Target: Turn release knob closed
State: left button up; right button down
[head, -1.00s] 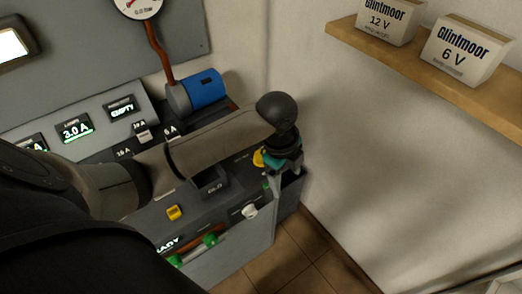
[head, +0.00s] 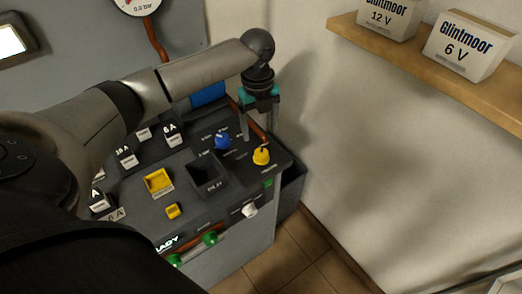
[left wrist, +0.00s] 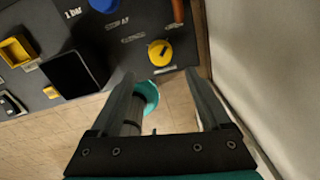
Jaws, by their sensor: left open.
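A yellow round knob (head: 261,156) sits near the right front corner of the dark panel; it also shows in the left wrist view (left wrist: 160,53), with a dark mark on its face. A blue knob (head: 222,142) stands behind it to the left. The labels beside them are too small to tell which is the release knob. My left gripper (head: 258,118) is open and empty, pointing down above the panel's back right. In the left wrist view its fingertips (left wrist: 159,73) frame the area just below the yellow knob, apart from it. My right gripper is not seen.
A wooden shelf (head: 400,60) with battery boxes is on the right wall. Tiled floor is free at the front right.

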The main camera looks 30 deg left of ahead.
aim_at(261, 152)
pick_arm(q)
notch_tip(261, 152, down, 9)
jog(key=shift+w+d+f+b, duration=0.1)
jog(key=shift+b, duration=0.6)
grip_shut()
